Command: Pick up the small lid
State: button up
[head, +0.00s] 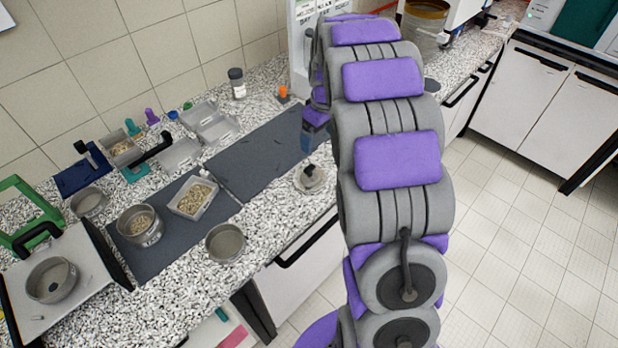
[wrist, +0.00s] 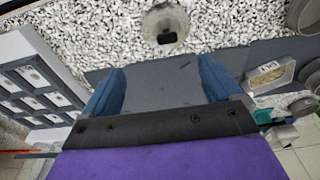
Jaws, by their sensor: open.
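A small round light lid with a dark knob (head: 311,181) lies on the speckled counter near its front edge, just off the dark mat. In the wrist view the lid (wrist: 178,17) shows at the top centre, beyond my fingertips. My gripper (wrist: 162,78) is open, with its two blue fingers apart and nothing between them. In the head view my gripper (head: 308,140) hangs above the dark mat, behind the lid, partly hidden by my arm. I cannot tell its exact height.
A dark mat (head: 252,165) lies under my gripper. On the left are a metal bowl (head: 225,243), a sieve pan with grains (head: 139,227) and a white tray of grains (head: 192,196). A dark-capped jar (head: 238,84) and an orange-topped item (head: 283,94) stand near the wall.

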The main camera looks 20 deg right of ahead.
jog(key=b, duration=0.2)
send_over(311, 167)
jog(key=s, duration=0.1)
notch_tip(311, 167, down, 7)
jog(key=f, duration=0.1)
jog(key=d+f, duration=0.1)
jog(key=f, duration=0.1)
jog(key=shift+w+d+f, duration=0.15)
jog(key=shift+w+f, duration=0.1)
jog(key=shift+f, duration=0.15)
jog(key=f, duration=0.1)
jog(key=a+f+b, duration=0.2)
jog(key=f, duration=0.1)
jog(key=shift+w+a+f, duration=0.1)
jog(key=shift+w+a, duration=0.15)
jog(key=shift+w, duration=0.1)
jog(key=shift+f, duration=0.3)
jog(key=shift+d, duration=0.65)
jog(key=shift+f, duration=0.1)
jog(key=shift+c, duration=1)
jog(key=shift+a, duration=0.5)
jog(key=c, duration=0.6)
jog(key=shift+c, duration=1.4)
jog(key=shift+d, duration=0.4)
jog(key=shift+c, duration=0.8)
